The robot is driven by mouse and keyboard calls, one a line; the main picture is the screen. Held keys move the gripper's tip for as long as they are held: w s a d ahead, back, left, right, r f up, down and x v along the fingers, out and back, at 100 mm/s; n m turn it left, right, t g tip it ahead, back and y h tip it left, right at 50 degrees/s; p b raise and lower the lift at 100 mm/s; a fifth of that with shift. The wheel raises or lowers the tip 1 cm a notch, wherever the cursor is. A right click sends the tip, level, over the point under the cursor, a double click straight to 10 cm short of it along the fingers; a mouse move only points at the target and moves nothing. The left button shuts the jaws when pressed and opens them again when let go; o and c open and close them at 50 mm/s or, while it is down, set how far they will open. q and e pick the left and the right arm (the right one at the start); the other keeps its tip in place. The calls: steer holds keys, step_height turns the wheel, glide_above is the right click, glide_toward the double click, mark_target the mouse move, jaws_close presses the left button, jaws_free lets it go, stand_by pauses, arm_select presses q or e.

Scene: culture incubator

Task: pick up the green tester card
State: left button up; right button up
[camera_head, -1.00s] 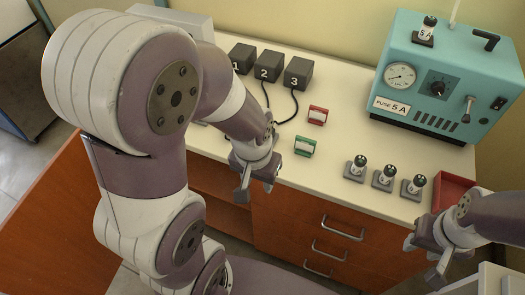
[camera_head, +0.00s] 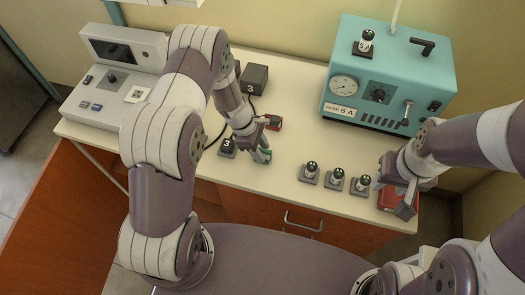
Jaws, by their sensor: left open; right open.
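The green tester card (camera_head: 265,155) stands near the front edge of the cream counter in the head view, partly hidden by my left gripper. My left gripper (camera_head: 256,150) is open, with its fingers down at the card; I cannot tell whether they touch it. A red card (camera_head: 274,123) stands just behind it, also partly covered by my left gripper. My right gripper (camera_head: 399,196) is open and empty above the red tray (camera_head: 388,202) at the counter's right end.
Several small fuse-like pieces on dark bases (camera_head: 336,178) stand right of the green card. A teal box (camera_head: 385,75) with a gauge stands behind them. A dark block marked 3 (camera_head: 227,147) lies left of my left gripper. A grey instrument (camera_head: 117,75) stands at the far left.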

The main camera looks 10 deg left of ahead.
arm_select(q)
steer(key=shift+x, duration=0.8)
jaws_close()
steer(key=shift+s, duration=0.1)
steer(key=shift+r, duration=0.15)
